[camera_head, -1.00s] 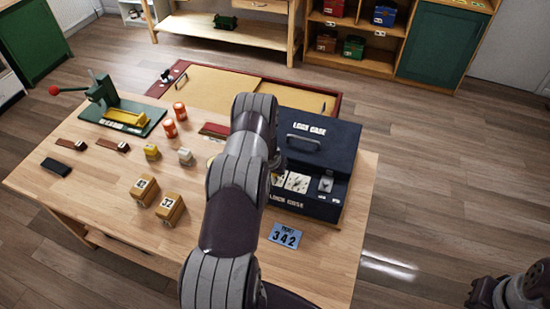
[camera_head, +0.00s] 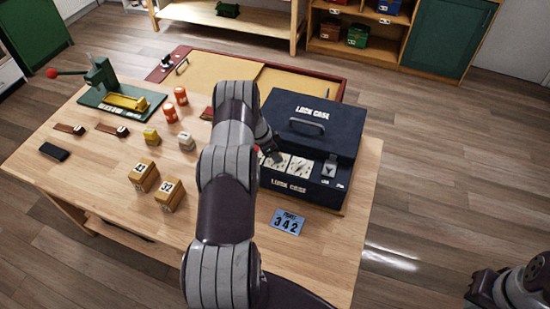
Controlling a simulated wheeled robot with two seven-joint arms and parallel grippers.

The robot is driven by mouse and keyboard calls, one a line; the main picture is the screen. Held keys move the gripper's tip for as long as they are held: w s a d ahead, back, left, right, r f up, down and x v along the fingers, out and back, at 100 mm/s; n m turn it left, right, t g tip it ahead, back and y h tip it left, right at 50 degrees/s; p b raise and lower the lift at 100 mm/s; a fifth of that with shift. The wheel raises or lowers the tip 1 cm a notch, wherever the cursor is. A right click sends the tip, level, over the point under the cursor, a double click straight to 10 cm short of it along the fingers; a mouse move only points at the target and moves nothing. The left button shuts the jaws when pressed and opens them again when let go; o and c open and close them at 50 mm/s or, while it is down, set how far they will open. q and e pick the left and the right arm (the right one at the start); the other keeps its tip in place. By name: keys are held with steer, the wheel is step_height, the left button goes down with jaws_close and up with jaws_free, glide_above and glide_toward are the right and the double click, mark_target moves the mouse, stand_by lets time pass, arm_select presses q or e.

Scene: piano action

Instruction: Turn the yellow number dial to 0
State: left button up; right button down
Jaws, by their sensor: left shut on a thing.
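The dark blue lock case (camera_head: 312,122) stands at the right of the table, with a carry handle on its lid. White-faced dials (camera_head: 300,166) sit in a row on its front ledge. My left gripper (camera_head: 271,151) is at the left end of this row, shut on what looks like a dial there. My arm and fingers hide most of that dial, so its yellow colour and its number cannot be read. A blue card reading 342 (camera_head: 288,222) lies in front of the case. Part of my right arm shows at the bottom right; its gripper is out of view.
Two wooden number blocks (camera_head: 169,195) stand left of my arm, with small yellow (camera_head: 151,136) and cream (camera_head: 186,141) pieces behind. A green-based press with a red-knobbed lever (camera_head: 122,102) is at the back left. The wooden table (camera_head: 110,205) is clear at the front left.

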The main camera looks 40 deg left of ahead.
arm_select(q)
steer(key=m+g+b, duration=0.1)
steer(key=m+b, duration=0.2)
steer(key=m+h+b, duration=0.1)
steer(key=m+b, duration=0.2)
steer(key=b, duration=0.1)
steer(key=m+g+h+b, duration=0.1)
steer(key=m+b, duration=0.2)
steer(key=b, duration=0.1)
steer(key=shift+w+a+f+g, duration=0.2)
steer(key=shift+w+f+g, duration=0.1)
steer(key=shift+w, duration=0.1)
steer(key=shift+r+m+g+b, duration=0.15)
steer(key=shift+m+g+b, duration=0.35)
steer(key=shift+m+b, duration=0.65)
steer(key=shift+w+r+m+b, duration=0.1)
steer(key=shift+r+m+b, duration=0.05)
steer(key=shift+m+b, duration=0.2)
steer(key=o, duration=1)
steer(key=shift+d, duration=0.1)
